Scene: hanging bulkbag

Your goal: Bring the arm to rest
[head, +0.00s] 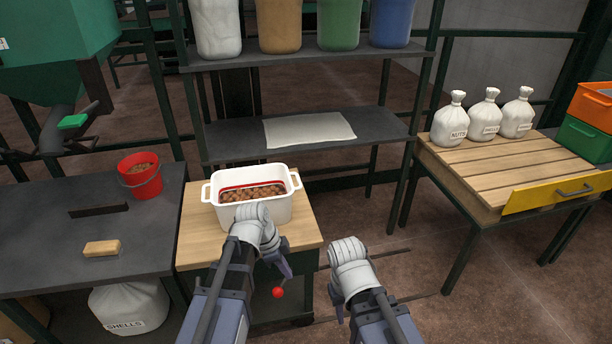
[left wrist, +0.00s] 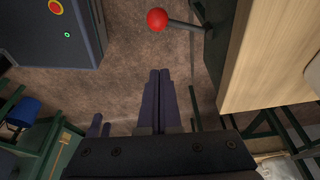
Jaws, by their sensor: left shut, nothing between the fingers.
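My left gripper (head: 286,268) hangs with its dark fingers pointing down, in front of the right part of the wooden table's front edge. In the left wrist view its two fingers (left wrist: 160,75) lie side by side, shut, with nothing between them. The fingers are apart from the red ball knob (head: 278,293) of a lever, which also shows in the left wrist view (left wrist: 157,20). My right arm is raised to the right of the left one.
A white tub (head: 270,208) of brown nuts stands on the wooden table (head: 195,238), behind my left wrist. A dark bench at left holds a red bucket (head: 140,175) and a tan block (head: 101,249). A slatted table (head: 500,175) with white sacks stands at right. Floor between is clear.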

